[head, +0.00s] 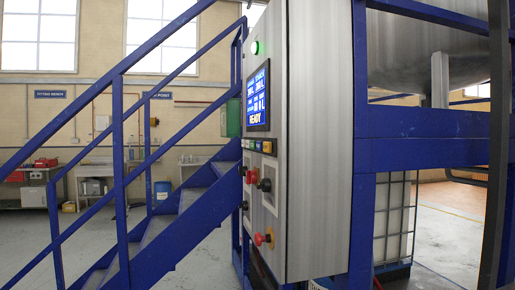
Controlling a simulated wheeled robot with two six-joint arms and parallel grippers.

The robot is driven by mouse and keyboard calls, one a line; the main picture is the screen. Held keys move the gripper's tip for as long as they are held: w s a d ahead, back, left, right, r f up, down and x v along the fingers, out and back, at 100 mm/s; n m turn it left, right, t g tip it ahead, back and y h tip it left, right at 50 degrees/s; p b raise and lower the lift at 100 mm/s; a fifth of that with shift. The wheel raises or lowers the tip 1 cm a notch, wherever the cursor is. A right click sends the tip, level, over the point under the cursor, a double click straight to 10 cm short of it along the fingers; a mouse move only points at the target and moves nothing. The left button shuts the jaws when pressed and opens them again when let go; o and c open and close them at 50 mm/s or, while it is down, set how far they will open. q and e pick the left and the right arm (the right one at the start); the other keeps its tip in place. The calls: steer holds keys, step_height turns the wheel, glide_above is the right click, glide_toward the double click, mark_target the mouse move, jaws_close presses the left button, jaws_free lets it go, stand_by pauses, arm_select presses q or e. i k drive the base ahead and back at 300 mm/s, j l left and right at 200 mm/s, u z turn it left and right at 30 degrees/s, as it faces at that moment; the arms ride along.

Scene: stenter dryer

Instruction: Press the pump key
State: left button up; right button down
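A grey metal control cabinet (318,150) stands in the middle of the head view, its front face turned left and seen at a steep angle. On that face is a blue display (258,98) with white blocks of text and the word READY in yellow. Below the display is a row of small coloured keys (258,146). Their labels are too small to read, so I cannot tell which is the pump key. A green lamp (255,47) glows above the display. Neither of my grippers is in view.
Lower on the cabinet are red and black knobs and a red mushroom button (259,240). A blue staircase with railings (118,180) stands close on the left. A blue steel frame (430,123) under a large tank (425,50) stands on the right. Open floor (30,235) shows at far left.

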mark_target(260, 144)
steer(key=i+j+u, duration=0.2)
steer(key=i+j, duration=0.3)
steer(key=j, duration=0.25)
steer(key=i+j+u, duration=0.15)
steer(key=i+j, duration=0.35)
steer(key=j, duration=0.15)
